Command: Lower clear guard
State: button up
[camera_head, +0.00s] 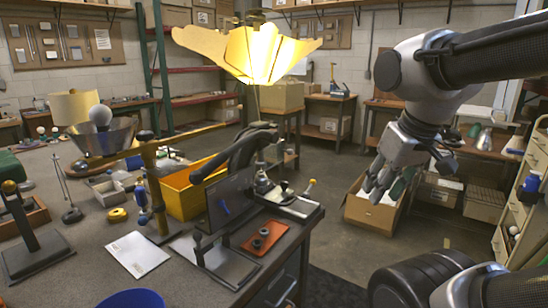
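A clear, dark-tinted guard panel (229,203) stands tilted up on the machine at the front right of the workbench. The machine (265,190) has a dark arm, a metal base and a small lever with a yellow knob. My gripper (385,190) hangs in the air to the right of the bench, well apart from the guard. Its fingers look spread, with nothing between them, in front of a cardboard box.
A yellow bin (186,192) stands behind the guard. An orange tray (264,238) with dark rings lies in front of the machine. A yellow glowing lampshade (250,52) hangs above. A cardboard box (372,212) stands on the floor. The floor right of the bench is mostly free.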

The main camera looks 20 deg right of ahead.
jog(key=shift+o, duration=1.1)
jog(key=shift+w, duration=0.15)
jog(key=w+d+n+t+h, duration=0.1)
jog(key=w+d+t, duration=0.15)
jog(key=w, duration=0.55)
jog(key=w+d+t+h, duration=0.1)
jog(key=w+d, duration=0.2)
jog(key=w, duration=0.5)
jog(key=n+t+y, duration=0.4)
jog(key=t, duration=0.1)
send_near(290, 153)
jog(key=d, duration=0.7)
jog(key=w+a+f+n+t+y, duration=0.1)
jog(key=w+a+y, duration=0.1)
jog(key=w, duration=0.1)
jog(key=w+a+f+t+y, duration=0.1)
jog(key=w+a+f+y, duration=0.1)
jog(key=w+a, duration=0.1)
jog(key=w+a+f+n+t+y, duration=0.1)
jog(key=w+a+y, duration=0.1)
jog(key=w, duration=0.2)
jog(key=shift+w+a+f+n, duration=0.1)
jog(key=shift+a+f+n, duration=0.2)
jog(key=shift+a+f, duration=0.1)
grip_shut()
